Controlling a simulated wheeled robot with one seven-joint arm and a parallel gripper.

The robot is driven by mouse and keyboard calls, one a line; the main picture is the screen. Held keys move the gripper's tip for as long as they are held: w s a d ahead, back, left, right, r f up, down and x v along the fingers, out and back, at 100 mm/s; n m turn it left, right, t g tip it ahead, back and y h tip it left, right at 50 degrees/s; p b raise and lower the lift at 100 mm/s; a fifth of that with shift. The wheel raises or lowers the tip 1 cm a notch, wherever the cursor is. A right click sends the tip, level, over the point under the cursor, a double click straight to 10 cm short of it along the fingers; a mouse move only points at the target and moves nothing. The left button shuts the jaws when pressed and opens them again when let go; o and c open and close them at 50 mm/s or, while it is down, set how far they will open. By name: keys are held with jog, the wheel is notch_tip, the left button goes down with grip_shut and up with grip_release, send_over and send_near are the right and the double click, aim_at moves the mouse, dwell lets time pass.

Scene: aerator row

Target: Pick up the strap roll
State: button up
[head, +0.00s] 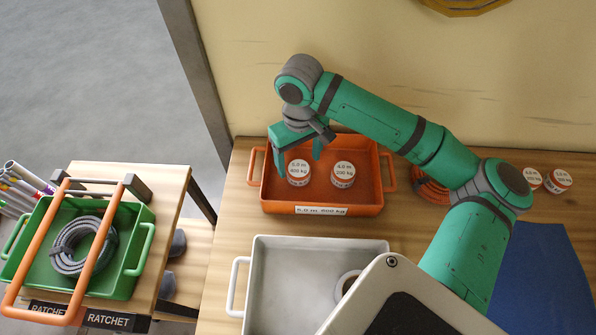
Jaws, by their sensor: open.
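An orange tray (376,207) on the wooden table holds two short rolls with white labelled tops. The left roll (299,174) reads 5.0 m, 400 kg; the right roll (343,175) appears to read 4.0 m, 200 kg. My gripper (297,157) points down over the tray, open, with its fingers at either side of the left roll's far part. I cannot tell whether they touch it or how high they are. Two similar labelled rolls, one (531,178) and another (558,181), stand on the table at the right.
A pale grey tray (262,290) in front holds a white ring-shaped item (347,283), partly hidden by my body. An orange coil (431,190) lies beside the orange tray, behind my arm. A blue mat (545,275) lies right. A green tray (115,283) with a grey coil (84,246) stands left.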

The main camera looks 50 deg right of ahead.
aim_at(299, 168)
jog(key=f, duration=0.4)
jog(key=shift+s+a, duration=0.15)
jog(key=shift+a, duration=0.05)
jog(key=shift+c, duration=0.4)
jog(key=c, duration=1.2)
